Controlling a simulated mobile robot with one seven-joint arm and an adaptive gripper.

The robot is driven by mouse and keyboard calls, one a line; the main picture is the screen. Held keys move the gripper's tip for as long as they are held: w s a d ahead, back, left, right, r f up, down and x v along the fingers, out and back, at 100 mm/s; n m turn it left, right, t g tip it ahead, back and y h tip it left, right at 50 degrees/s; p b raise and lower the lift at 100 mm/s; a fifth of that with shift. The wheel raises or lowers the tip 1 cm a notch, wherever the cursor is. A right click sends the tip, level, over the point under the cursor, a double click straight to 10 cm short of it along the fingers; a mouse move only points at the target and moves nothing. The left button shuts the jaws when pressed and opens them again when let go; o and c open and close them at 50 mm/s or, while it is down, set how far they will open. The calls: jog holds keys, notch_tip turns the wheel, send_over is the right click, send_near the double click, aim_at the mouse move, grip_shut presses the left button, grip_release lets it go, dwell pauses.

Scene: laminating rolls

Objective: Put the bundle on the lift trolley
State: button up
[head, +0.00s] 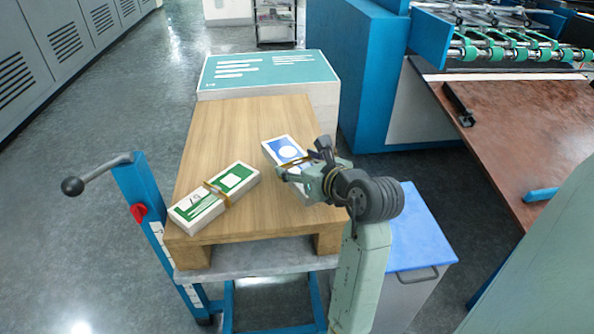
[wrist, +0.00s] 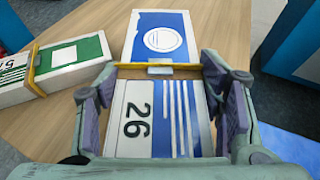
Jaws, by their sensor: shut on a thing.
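The blue-and-white bundle (head: 284,151) with a tan band is at the right side of the wooden board on the lift trolley (head: 195,278). My gripper (head: 308,172) is shut on this bundle, with a finger on each long side. In the wrist view the bundle (wrist: 158,40) shows "26" and a white circle, and lies between the two fingers (wrist: 160,105). It looks to be at or just above the board; I cannot tell if it touches. A green-and-white banded bundle (head: 215,198) lies on the board to the left.
The wooden board (head: 235,125) has bare room at its far half and between the bundles. A white stack with a green top (head: 268,68) stands behind it. A blue-lidded bin (head: 420,230) is at the right. A blue machine (head: 360,60) stands behind right. The trolley's lever (head: 98,173) sticks out left.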

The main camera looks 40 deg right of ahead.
jog(key=shift+w, duration=0.45)
jog(key=shift+d+f, duration=0.1)
jog(key=shift+f, duration=1.65)
jog(key=shift+f, duration=0.15)
jog(key=o, duration=1.4)
